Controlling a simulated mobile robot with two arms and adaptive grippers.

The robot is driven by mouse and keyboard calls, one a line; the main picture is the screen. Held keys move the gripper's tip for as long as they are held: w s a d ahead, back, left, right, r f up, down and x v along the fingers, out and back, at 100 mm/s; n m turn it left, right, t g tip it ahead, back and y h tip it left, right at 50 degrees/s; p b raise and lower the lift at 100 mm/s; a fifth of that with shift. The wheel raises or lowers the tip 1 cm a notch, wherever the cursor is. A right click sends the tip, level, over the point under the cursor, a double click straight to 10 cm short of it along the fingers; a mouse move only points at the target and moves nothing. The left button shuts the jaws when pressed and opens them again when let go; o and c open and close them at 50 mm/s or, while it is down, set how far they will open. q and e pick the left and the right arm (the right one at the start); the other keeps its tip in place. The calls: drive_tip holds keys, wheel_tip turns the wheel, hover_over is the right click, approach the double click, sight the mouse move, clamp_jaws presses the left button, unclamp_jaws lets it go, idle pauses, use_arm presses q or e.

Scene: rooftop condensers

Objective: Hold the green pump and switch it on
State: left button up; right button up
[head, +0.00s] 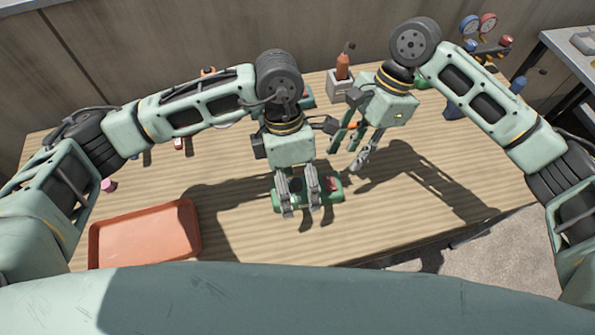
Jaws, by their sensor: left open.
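The green pump (327,199) lies on the wooden table near its front middle. A red switch (332,184) shows on its top, towards the right end. My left gripper (299,207) points down over the pump's left and middle part, with its two fingers apart. The fingers hide part of the pump, and I cannot tell whether they touch it. My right gripper (351,157) is above the table, behind and to the right of the pump. Its fingers are apart with nothing between them, and it is clear of the switch.
An orange tray (145,236) sits at the table's front left. An orange bottle (343,67) stands in a grey holder (338,86) at the back. A gauge set (478,27) stands at the back right, near a blue bottle (518,84).

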sight(298, 190)
use_arm(q)
drive_tip(key=w+t, duration=0.1)
drive_tip(key=w+f+t, duration=0.1)
drive_tip(key=w+f+m+t+y, duration=0.1)
drive_tip(key=shift+w+d, duration=0.2)
drive_tip(key=shift+d, duration=0.15)
drive_tip(key=shift+w+f, duration=0.1)
drive_tip(key=shift+f, duration=3.7)
